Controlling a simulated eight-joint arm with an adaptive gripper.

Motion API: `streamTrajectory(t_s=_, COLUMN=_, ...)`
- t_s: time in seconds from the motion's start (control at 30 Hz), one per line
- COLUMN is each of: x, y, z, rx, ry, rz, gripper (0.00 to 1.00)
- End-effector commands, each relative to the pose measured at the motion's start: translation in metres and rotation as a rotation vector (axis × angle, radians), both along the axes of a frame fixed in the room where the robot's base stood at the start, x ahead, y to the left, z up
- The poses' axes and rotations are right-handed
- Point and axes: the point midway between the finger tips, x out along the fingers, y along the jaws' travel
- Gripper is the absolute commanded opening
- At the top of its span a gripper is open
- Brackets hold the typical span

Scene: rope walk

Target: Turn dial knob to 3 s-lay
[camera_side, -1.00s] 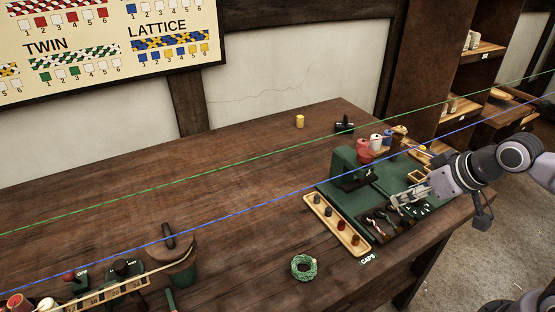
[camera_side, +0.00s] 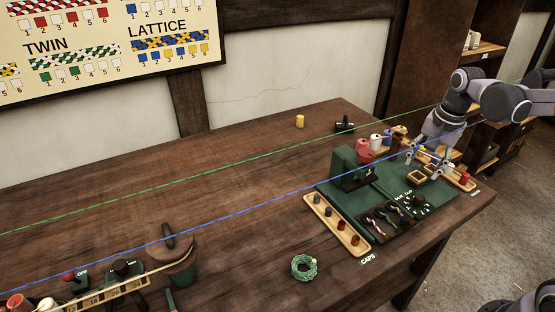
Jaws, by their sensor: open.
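A small dark dial knob (camera_side: 418,203) sits on the right part of the green board (camera_side: 381,173), with white marks and lettering around it. The lettering is too small to read, and I cannot tell which mark the knob points to. My gripper (camera_side: 425,158) is open behind the dial, pointing down near the small wooden trays (camera_side: 428,172). It is apart from the knob, and I see nothing held between its fingers.
Coloured spools (camera_side: 363,149) stand behind the board. A dark tray of rope pieces (camera_side: 386,220) and a wooden caps tray (camera_side: 337,224) lie in front. Green and blue strands (camera_side: 262,201) cross above the table. The table's middle is clear.

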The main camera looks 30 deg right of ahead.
Motion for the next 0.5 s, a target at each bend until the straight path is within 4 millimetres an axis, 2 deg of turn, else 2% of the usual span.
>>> streamTrajectory(t_s=0.03, x=0.005, y=-0.014, z=-0.005, rx=0.019, ry=0.026, rz=-0.089, gripper=0.52)
streamTrajectory(t_s=0.2, x=0.009, y=-0.045, z=-0.021, rx=0.068, ry=0.104, rz=-0.336, gripper=0.52)
streamTrajectory(t_s=0.33, x=0.010, y=-0.058, z=-0.029, rx=0.084, ry=0.136, rz=-0.439, gripper=0.52)
streamTrajectory(t_s=0.5, x=0.009, y=-0.062, z=-0.036, rx=0.090, ry=0.148, rz=-0.475, gripper=0.52)
